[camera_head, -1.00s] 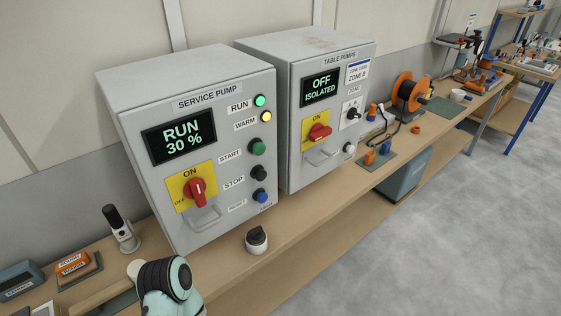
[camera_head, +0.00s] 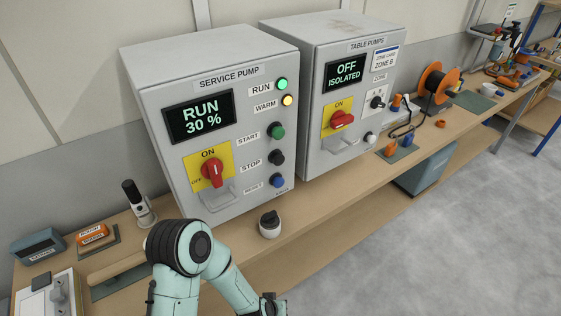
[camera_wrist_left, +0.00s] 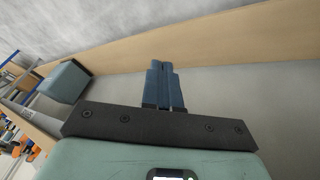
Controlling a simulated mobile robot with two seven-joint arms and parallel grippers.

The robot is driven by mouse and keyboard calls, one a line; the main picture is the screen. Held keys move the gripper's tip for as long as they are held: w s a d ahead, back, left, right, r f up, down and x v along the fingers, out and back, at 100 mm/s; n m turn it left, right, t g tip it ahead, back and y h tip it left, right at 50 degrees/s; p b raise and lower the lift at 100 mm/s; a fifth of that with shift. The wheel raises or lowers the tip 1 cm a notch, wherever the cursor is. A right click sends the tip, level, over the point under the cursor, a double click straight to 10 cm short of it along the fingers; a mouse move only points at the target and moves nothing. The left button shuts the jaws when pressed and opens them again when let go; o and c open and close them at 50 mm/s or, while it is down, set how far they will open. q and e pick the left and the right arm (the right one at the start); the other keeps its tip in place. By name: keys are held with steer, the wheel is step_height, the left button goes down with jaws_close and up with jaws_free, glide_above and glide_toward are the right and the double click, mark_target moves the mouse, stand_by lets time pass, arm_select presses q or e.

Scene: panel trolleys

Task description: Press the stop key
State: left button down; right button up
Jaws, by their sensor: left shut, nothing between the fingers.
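The stop key is a round black button (camera_head: 276,157) beside the STOP label on the grey service pump cabinet (camera_head: 215,65). It sits below the green start button (camera_head: 276,131) and above the blue reset button (camera_head: 277,180). The cabinet's display (camera_head: 200,117) reads RUN 30 %. My left arm reaches in at the bottom of the head view, its wrist end low and in front of the cabinet, clear of the key. In the left wrist view my left gripper (camera_wrist_left: 162,66) is shut and empty, its blue fingers together. The key is not in that view. My right gripper is not in view.
The red rotary switch (camera_head: 212,172) and a metal handle sit left of the buttons. A black-and-white knob-topped object (camera_head: 269,224) stands on the bench below them. The table pumps cabinet (camera_head: 335,40) stands to the right, reading OFF ISOLATED.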

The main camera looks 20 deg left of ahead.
mark_target(279, 160)
arm_select(q)
steer(key=w+d+r+t+y, duration=0.1)
steer(key=w+r+t, duration=0.1)
steer(key=w+r, duration=0.35)
steer(key=w+d+r+n+t, duration=0.1)
steer(key=w+r+t, duration=0.15)
steer(key=r, duration=0.65)
steer(key=w+d+r+t+y, duration=0.1)
steer(key=w+r+t, duration=0.1)
steer(key=w+r, duration=0.4)
step_height(279, 160, up, 20)
steer(key=s+n+t+y, duration=0.1)
steer(key=s+n+t, duration=0.1)
steer(key=t, duration=0.1)
steer(key=shift+d+r+n+y, duration=0.25)
steer(key=shift+d+n+y, duration=0.05)
steer(key=shift+d, duration=0.1)
steer(key=shift+w+a, duration=0.1)
steer(key=w+a, duration=0.5)
steer(key=a, duration=0.1)
steer(key=shift+w+a+b, duration=0.15)
steer(key=shift+a+b, duration=0.25)
steer(key=shift+b, duration=0.05)
steer(key=shift+w+a, duration=0.3)
